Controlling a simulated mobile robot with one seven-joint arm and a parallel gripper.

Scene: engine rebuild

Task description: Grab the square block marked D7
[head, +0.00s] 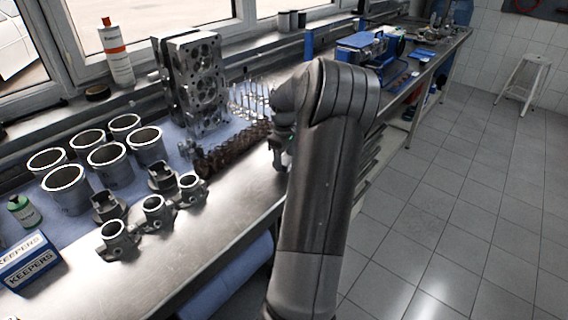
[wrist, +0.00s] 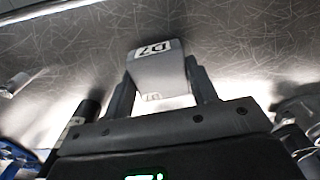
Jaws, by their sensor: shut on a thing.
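The square block marked D7 (wrist: 158,72) is pale grey-white and shows in the wrist view with its D7 label at the upper end. My gripper (wrist: 157,88) is shut on it, with one dark finger on each side. Bare metal bench top (wrist: 240,35) shows behind the block; I cannot tell whether the block touches it. In the head view my arm hides the block and most of my gripper.
Several metal cylinder sleeves (head: 65,188) and small castings (head: 153,214) stand on the bench at the left. A cylinder head (head: 193,85) stands upright behind a brown shaft (head: 232,150). A KEEPERS box (head: 30,264) sits at the near left.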

